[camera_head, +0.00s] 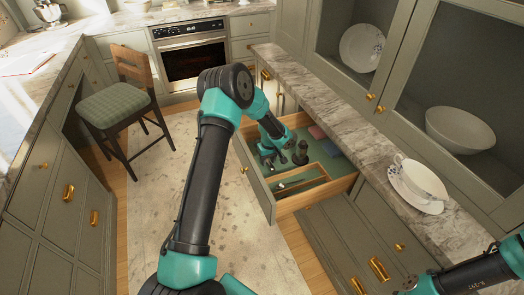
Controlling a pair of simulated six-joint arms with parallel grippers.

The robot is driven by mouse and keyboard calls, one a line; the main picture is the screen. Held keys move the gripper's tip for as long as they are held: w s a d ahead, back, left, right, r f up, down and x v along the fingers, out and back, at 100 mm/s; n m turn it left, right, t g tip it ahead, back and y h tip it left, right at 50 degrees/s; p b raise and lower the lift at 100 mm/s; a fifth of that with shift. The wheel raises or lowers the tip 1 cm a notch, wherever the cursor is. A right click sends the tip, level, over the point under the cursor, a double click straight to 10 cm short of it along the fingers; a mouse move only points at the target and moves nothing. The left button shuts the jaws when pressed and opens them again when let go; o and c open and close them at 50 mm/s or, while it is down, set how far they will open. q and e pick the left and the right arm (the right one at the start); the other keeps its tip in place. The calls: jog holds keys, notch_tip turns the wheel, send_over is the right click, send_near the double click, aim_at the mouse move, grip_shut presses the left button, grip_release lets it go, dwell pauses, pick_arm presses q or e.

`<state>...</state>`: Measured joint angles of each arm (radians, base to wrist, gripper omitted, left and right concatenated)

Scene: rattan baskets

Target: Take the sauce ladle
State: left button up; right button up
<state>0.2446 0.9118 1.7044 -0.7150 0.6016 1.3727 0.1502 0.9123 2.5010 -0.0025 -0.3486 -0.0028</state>
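An open drawer (318,196) with a green lining and wooden dividers stands out from the right-hand cabinet run. My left arm reaches up and over into it, and my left gripper (272,163) is low at the drawer's back left part. The gripper is small and partly hidden by its own wrist, so I cannot tell if its fingers are open or shut. Slim utensils (292,184) lie in the front compartment. I cannot make out which item is the sauce ladle. My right gripper is out of view; only my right arm shows at bottom right.
Glass cabinets hold a bowl (460,130) and a plate (361,48). A chair (120,100) stands on the left. The floor between is open.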

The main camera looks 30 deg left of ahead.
aim_at(268, 160)
pick_arm(q)
grip_shut()
notch_tip(268, 160, up, 10)
dwell(0.8)
dwell(0.4)
